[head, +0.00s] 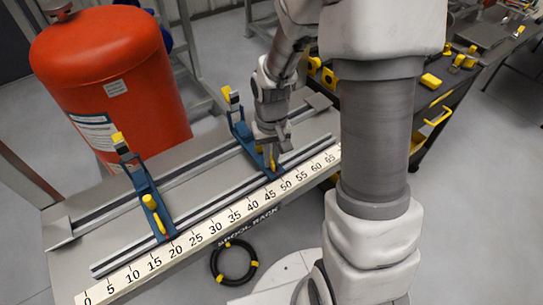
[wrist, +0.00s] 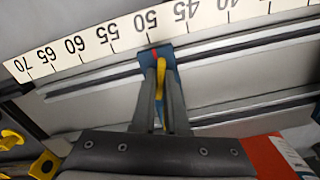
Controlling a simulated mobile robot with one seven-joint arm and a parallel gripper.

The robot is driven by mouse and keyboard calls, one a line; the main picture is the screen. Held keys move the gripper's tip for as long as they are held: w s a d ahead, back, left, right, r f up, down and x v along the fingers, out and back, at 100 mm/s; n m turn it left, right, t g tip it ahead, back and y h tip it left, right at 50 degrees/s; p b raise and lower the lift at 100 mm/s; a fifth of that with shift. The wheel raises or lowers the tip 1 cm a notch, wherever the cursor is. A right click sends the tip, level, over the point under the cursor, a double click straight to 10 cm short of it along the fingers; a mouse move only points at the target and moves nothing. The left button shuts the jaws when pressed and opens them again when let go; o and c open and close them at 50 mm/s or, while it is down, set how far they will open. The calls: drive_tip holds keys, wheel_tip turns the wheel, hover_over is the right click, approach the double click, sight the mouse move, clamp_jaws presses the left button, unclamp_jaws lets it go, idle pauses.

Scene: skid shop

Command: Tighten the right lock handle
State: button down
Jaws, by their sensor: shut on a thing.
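The right lock handle is a yellow lever (wrist: 161,72) at the front end of the right blue bracket (head: 240,130). In the wrist view it stands between the two fingers of my gripper (wrist: 160,82), which is shut on it. In the head view my gripper (head: 271,148) reaches down over the bracket's front end, and only a bit of yellow shows below the fingers. A red mark on the blue bracket foot (wrist: 168,55) sits close to the 50 on the scale.
The left blue bracket (head: 145,185) has its own yellow handle (head: 159,222). Both brackets sit on rails along the spool rack, behind a numbered scale (head: 215,228). A red tank (head: 115,75) stands behind left. A black ring (head: 234,262) lies in front. A dark cart (head: 425,95) stands right.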

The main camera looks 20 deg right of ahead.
drive_tip(key=shift+n+p, duration=0.4)
drive_tip(key=shift+n, duration=1.2)
drive_tip(key=c, duration=1.4)
unclamp_jaws()
drive_tip(key=shift+n, duration=0.4)
drive_tip(key=o, duration=0.5)
drive_tip(key=shift+c, duration=0.2)
drive_tip(key=shift+r, duration=0.15)
drive_tip(key=shift+r+p, duration=3)
drive_tip(key=shift+r, duration=0.45)
drive_tip(key=shift+f, duration=0.1)
